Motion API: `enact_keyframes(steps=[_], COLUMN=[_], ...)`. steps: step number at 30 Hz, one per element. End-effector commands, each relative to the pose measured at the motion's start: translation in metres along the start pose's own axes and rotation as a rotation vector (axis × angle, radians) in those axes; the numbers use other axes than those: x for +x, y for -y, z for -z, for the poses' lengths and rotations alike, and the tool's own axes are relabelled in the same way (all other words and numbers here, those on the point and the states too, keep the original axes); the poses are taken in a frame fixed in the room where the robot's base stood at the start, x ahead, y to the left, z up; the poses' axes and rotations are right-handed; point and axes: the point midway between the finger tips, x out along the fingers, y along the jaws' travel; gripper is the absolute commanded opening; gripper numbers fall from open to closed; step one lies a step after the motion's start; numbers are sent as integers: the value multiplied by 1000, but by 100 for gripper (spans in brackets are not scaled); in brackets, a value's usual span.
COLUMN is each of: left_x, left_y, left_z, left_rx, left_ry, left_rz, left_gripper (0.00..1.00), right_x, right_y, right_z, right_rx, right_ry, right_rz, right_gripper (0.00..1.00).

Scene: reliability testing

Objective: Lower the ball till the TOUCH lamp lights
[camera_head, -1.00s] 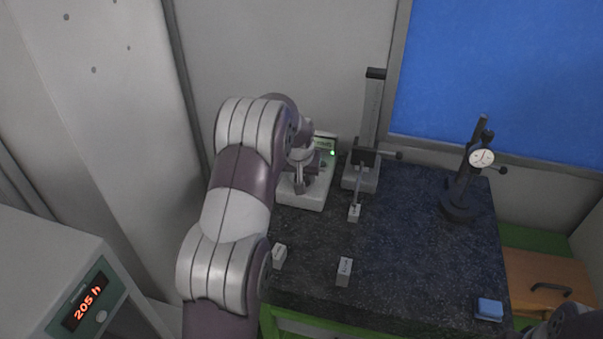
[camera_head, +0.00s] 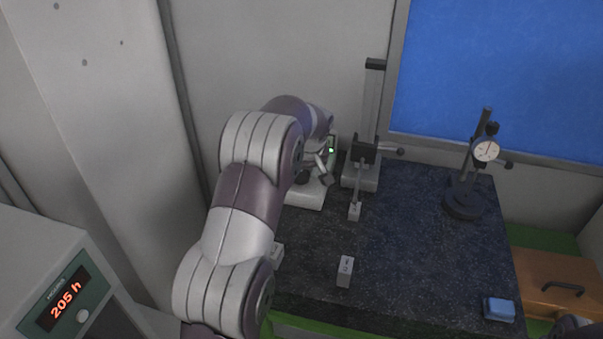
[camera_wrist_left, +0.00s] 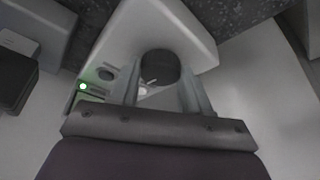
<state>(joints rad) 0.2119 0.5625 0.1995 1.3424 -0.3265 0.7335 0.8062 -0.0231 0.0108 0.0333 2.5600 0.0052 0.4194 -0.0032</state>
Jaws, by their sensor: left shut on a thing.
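A small white instrument (camera_head: 305,197) stands at the back left of the dark stone table. Its green lamp (camera_head: 331,150) is lit, and the lit lamp also shows in the left wrist view (camera_wrist_left: 82,86); I cannot read its label. My left gripper (camera_head: 322,172) is low over the instrument, partly hidden by my own arm. In the left wrist view, its fingers stand at either side of a dark round knob (camera_wrist_left: 159,67) above the white body (camera_wrist_left: 145,22), and they are shut on it. I cannot make out a ball or its contact point.
A height stand (camera_head: 362,172) with a side knob is close right of the instrument. A dial gauge on a black stand (camera_head: 464,195) is further right. Labelled white blocks (camera_head: 345,270) and a blue block (camera_head: 498,309) lie in front. The table's middle is clear.

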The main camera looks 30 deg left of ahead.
Motion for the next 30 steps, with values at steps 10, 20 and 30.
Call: enact_keyframes(steps=[10,20,30], left_x=[0,-1,-71], left_y=[0,0,-1], left_z=[0,0,-1], left_rx=[0,0,-1], left_ry=[0,0,-6], left_rz=[0,0,-5], left_gripper=[60,73,73], right_x=[0,1,28], right_y=[0,0,0], right_z=[0,0,-3], right_rx=[0,0,0], right_ry=[0,0,0], right_rz=[0,0,0], right_gripper=[88,88,88])
